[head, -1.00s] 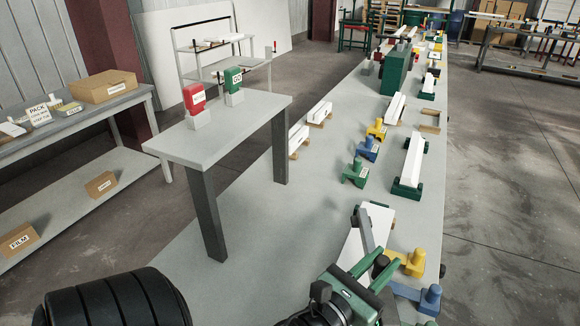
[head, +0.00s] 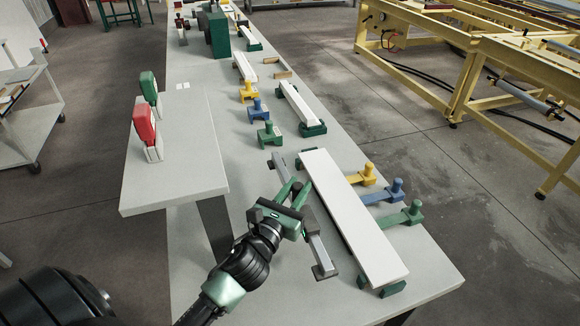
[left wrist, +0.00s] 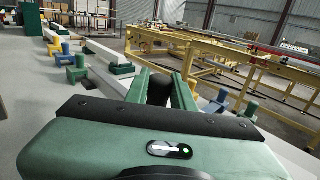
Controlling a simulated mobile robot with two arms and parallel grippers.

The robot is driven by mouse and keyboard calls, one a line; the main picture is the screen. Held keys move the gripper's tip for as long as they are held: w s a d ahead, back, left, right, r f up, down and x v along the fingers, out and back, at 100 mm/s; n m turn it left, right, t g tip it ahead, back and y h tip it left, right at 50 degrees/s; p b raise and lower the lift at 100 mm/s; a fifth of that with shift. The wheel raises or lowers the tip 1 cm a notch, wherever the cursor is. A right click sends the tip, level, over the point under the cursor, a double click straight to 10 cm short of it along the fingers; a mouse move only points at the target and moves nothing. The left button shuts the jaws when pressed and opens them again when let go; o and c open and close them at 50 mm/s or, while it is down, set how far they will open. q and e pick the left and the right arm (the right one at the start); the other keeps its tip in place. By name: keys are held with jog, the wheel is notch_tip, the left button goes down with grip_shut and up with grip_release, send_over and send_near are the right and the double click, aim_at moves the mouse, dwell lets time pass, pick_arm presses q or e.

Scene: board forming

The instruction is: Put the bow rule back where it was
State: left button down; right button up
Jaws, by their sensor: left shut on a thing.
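The bow rule, a long grey bar with a block-like foot at each end (head: 318,252), is in the head view, at the left side of a long white board (head: 350,215). My left gripper (head: 297,194) is shut on the middle of the bar. I cannot tell whether the bar touches the table or hangs just above it. In the left wrist view the green fingers (left wrist: 162,90) have a dark part between them, and the gripper body hides most of the bar. My right gripper is not in view.
The board lies on green supports (head: 392,289) on the grey table (head: 425,277). Yellow, blue and green clamp-like pieces (head: 384,194) stand at its right. A raised shelf (head: 185,190) with red (head: 145,128) and green blocks is at the left. Yellow frames (head: 470,75) stand beyond the table.

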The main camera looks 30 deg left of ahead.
aim_at(292, 200)
pick_arm(q)
jog(key=shift+w+a+r, duration=0.35)
jog(key=shift+w+a, duration=0.15)
jog(key=shift+a, duration=0.2)
jog(key=shift+w+d+f, duration=0.1)
jog(key=shift+d, duration=0.1)
jog(key=shift+p, duration=0.3)
jog(key=shift+f+b, duration=0.4)
jog(key=shift+f, duration=0.05)
notch_tip(292, 200, down, 3)
jog(key=b, duration=0.3)
jog(key=shift+f, duration=0.2)
notch_tip(292, 200, down, 3)
jog(key=shift+r+b, duration=0.1)
jog(key=shift+b, duration=1)
jog(key=shift+f+b, duration=0.35)
jog(key=shift+f, duration=0.1)
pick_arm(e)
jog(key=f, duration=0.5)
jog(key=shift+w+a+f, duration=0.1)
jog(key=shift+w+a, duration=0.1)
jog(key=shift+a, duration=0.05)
